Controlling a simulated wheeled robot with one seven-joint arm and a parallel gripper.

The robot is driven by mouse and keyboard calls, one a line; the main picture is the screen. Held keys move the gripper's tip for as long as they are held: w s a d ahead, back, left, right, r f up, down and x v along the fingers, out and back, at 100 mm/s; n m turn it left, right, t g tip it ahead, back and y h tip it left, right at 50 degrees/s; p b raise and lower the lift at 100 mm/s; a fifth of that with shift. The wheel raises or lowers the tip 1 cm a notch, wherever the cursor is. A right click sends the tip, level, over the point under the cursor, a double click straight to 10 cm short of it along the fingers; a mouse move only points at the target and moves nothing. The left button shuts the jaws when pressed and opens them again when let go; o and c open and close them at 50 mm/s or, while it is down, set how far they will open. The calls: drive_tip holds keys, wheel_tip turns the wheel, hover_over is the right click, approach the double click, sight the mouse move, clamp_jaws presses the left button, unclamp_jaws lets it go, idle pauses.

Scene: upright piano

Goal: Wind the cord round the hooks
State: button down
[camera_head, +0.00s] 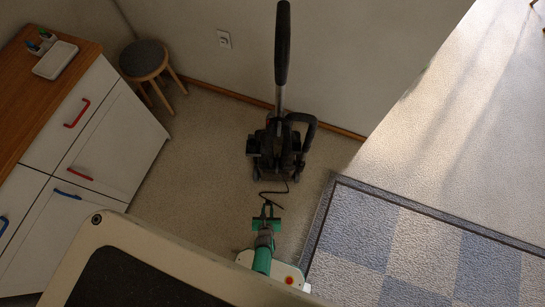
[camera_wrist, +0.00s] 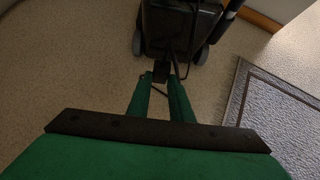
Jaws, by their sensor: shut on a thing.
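A dark upright vacuum cleaner (camera_head: 276,150) stands near the wall, its long handle (camera_head: 282,45) pointing up. Its base also shows at the top of the wrist view (camera_wrist: 180,25). A thin black cord (camera_head: 274,191) runs from the base down to my gripper (camera_head: 267,207). In the wrist view the cord (camera_wrist: 176,62) passes close to the fingertips of my green gripper (camera_wrist: 161,77). The fingers are shut on the cord, a short way in front of the base. I cannot make out the cord hooks in either view.
A round stool (camera_head: 144,58) and a white cabinet (camera_head: 105,135) with coloured handles stand at the left. A blue checked rug (camera_head: 400,245) lies at the right. A wall socket (camera_head: 224,39) is behind. Bare carpet (camera_head: 205,150) is free left of the vacuum.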

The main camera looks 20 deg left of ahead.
drive_tip(key=shift+s+a, duration=0.25)
drive_tip(key=shift+a, duration=0.45)
drive_tip(key=shift+s+a, duration=0.25)
drive_tip(key=shift+a, duration=0.5)
drive_tip(key=shift+s+a, duration=0.25)
drive_tip(key=shift+a, duration=0.45)
